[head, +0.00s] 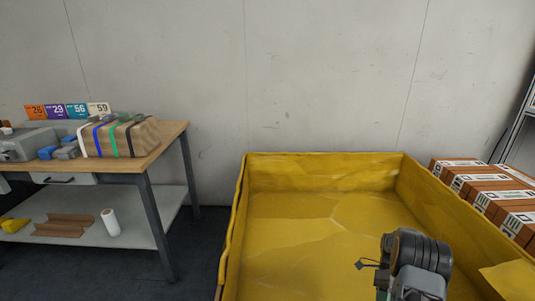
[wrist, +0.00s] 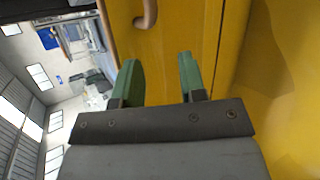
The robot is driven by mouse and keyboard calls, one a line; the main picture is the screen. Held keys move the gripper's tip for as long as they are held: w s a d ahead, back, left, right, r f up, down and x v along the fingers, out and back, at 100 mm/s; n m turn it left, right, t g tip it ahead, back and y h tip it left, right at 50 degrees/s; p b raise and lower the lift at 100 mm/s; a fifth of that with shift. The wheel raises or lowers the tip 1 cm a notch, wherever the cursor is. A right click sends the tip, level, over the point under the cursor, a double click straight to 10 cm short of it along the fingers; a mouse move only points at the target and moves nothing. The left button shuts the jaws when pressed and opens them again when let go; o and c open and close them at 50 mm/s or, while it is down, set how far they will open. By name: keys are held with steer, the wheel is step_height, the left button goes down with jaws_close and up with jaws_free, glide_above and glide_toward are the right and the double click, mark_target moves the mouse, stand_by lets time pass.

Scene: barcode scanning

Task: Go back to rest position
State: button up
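My gripper (wrist: 160,80) shows in the wrist view with its two green fingers apart and nothing between them. In the head view part of my arm is at the lower right, over the yellow bin (head: 320,172), and the fingertips are not clear there. The wrist view is turned sideways and shows a yellow wall (wrist: 175,35) beyond the fingers. No item is held.
A wooden workbench (head: 165,138) at the left carries a wrapped package (head: 120,138), numbered cards (head: 66,110) and a grey device (head: 30,145). Its lower shelf (head: 150,225) holds a white roll (head: 110,222). Brown labelled boxes (head: 490,190) stand right of the bin.

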steer(key=w+a+r+n+t+h+p, duration=0.1)
steer(key=a+r+n+t+p, duration=0.15)
steer(key=r, duration=0.55)
steer(key=a+r+n+t+h+p, duration=0.15)
steer(key=r+p, duration=0.25)
steer(key=r, duration=0.5)
steer(key=s+a+r+n+t+p, duration=0.3)
steer(key=a+r+n+p, duration=0.2)
steer(key=r, duration=0.5)
steer(key=s+a+r+n+t+h+p, duration=0.1)
steer(key=s+a+r+n+t+p, duration=0.2)
steer(key=r+p, duration=0.4)
steer(key=s+a+r+n+t+h+p, duration=0.1)
steer(key=s+a+r+n+t+p, duration=0.3)
steer(key=r, duration=1)
steer(key=s+a+n+p, duration=0.1)
steer(key=a+n+p, duration=0.2)
steer(key=a, duration=0.1)
steer(key=shift+s+r, duration=0.25)
steer(key=shift+a, duration=0.1)
